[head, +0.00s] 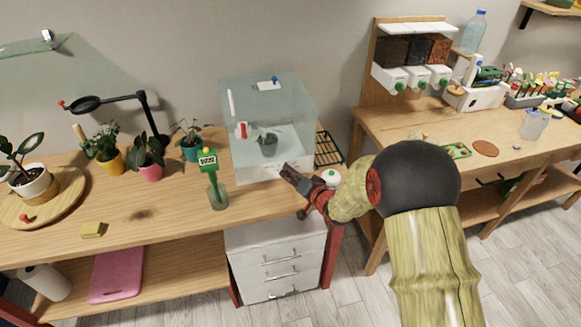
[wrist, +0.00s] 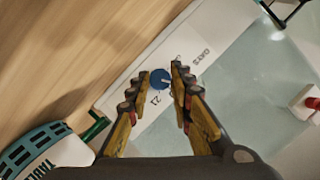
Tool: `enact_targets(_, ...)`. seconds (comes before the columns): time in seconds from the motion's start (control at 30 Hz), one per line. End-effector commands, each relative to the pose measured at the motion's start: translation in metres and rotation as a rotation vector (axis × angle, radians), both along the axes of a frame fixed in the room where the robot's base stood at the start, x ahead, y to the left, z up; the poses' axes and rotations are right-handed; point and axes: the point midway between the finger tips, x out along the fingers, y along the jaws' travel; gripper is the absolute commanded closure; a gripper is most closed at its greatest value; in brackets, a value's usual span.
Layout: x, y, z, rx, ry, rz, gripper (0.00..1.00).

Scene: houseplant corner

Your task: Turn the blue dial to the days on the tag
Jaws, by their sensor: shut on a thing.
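The blue dial (wrist: 160,79) sits on a white strip (wrist: 122,92) along the front of the clear tank. Its pale pointer mark faces the right finger. On the strip I can read "DAYS" and "21"; other marks are partly hidden by the fingers. My gripper (wrist: 160,77) is shut on the dial, with one fingertip on each side. In the head view my gripper (head: 287,172) is at the tank's front lower edge and hides the dial.
A white-and-teal item lettered "TABLE" (wrist: 45,158) is cut off at the wrist view's lower left. Potted plants (head: 148,160) and a yellow sponge (head: 91,229) stand left. Bare wood (head: 165,215) lies between.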

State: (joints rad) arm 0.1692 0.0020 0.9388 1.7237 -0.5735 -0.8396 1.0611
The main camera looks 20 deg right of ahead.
Motion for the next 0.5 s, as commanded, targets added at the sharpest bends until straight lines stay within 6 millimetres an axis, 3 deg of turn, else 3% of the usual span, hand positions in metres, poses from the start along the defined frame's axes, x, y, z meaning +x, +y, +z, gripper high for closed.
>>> enact_targets(0.5, 0.0003, -0.0031, -0.0028, 0.405, 0.000, -0.004, 1.00)
